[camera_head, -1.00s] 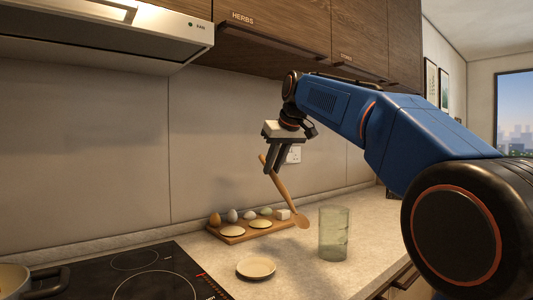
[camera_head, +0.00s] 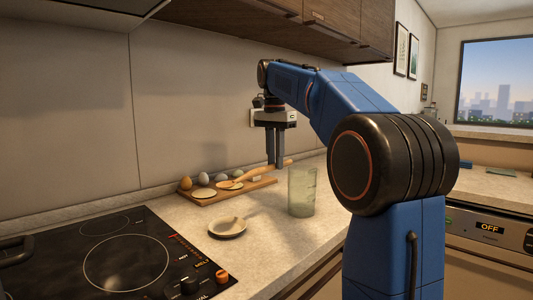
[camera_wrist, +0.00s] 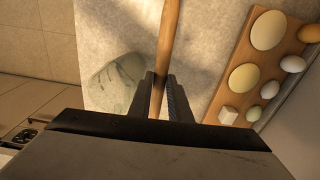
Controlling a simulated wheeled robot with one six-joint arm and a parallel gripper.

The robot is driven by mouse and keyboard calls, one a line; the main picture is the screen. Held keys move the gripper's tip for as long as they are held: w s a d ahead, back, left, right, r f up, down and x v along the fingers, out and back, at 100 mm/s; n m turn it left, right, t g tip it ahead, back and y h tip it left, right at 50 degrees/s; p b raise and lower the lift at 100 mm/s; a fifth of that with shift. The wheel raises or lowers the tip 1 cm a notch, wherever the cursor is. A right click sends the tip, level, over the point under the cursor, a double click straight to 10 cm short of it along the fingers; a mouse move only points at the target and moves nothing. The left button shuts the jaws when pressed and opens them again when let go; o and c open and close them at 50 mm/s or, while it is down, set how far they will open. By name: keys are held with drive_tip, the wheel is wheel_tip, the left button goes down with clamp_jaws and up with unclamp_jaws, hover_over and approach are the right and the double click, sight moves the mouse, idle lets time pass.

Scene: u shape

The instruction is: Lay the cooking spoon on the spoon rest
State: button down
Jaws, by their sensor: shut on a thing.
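The wooden cooking spoon (camera_head: 256,174) is held by its handle in my gripper (camera_head: 275,165), roughly level above the counter. Its handle end points right and its bowl points left, in front of the egg board in the head view. In the wrist view the handle (camera_wrist: 169,40) runs between the two fingers of my gripper (camera_wrist: 161,84) and out of the top edge; the bowl is out of that view. A small round pale dish (camera_head: 228,228), which looks like the spoon rest, lies empty on the counter, below and left of my gripper.
A clear measuring jug (camera_head: 302,192) stands close to the right of my gripper. A wooden board (camera_head: 262,183) with several eggs and round flat things lies by the wall. A black cooktop (camera_head: 125,255) is at the left. Bare counter (camera_head: 262,238) surrounds the dish.

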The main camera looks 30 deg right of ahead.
drive_tip(key=shift+s+d+f+m, duration=0.15)
drive_tip(key=shift+f+m, duration=0.1)
drive_tip(key=shift+m, duration=0.05)
drive_tip(key=shift+f, duration=5.1)
drive_tip(key=c, duration=1.6)
unclamp_jaws()
drive_tip(key=shift+o, duration=0.2)
drive_tip(key=shift+r, duration=0.1)
wheel_tip(320, 180, up, 17)
drive_tip(key=shift+r, duration=0.1)
